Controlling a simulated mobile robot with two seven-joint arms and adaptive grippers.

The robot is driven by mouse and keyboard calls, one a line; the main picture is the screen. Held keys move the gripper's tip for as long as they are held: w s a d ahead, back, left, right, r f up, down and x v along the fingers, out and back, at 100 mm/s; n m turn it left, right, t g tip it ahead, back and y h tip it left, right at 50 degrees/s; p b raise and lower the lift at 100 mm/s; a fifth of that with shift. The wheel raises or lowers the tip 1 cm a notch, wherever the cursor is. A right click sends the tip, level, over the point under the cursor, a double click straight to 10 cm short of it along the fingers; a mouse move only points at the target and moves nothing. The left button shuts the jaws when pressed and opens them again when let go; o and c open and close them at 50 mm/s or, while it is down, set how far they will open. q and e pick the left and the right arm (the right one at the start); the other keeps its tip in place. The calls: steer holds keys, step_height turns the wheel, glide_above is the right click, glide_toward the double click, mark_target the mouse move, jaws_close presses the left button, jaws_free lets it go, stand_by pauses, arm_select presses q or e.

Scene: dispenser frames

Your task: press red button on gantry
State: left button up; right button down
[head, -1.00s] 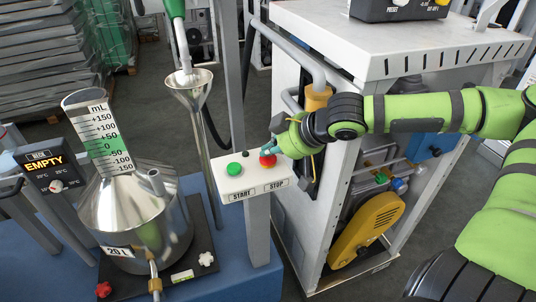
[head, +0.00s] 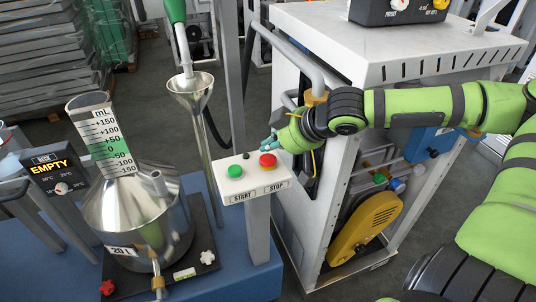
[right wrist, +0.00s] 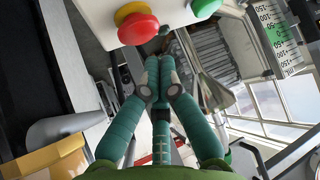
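The red button (head: 268,160) is a round knob on the white control box, above the STOP label; it also shows in the right wrist view (right wrist: 138,28). The green button (head: 234,170) is to its left, above START. My right gripper (head: 267,146) has its teal fingers just behind the red button, close to it. In the right wrist view my fingertips (right wrist: 160,66) are together and empty, with a visible gap between them and the red button. My left gripper is not in view.
The control box (head: 225,186) sits on a grey gantry post. Left stand a metal funnel (head: 188,88), a steel vessel (head: 140,215) with a scale, and an EMPTY display (head: 48,168). A white machine cabinet (head: 400,45) stands under my right arm.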

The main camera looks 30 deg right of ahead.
mark_target(270, 159)
step_height(270, 159, up, 4)
steer(key=p, duration=0.3)
steer(key=shift+r+p, duration=0.25)
steer(key=shift+p, duration=0.1)
steer(key=shift+f, duration=0.1)
stand_by(0.4)
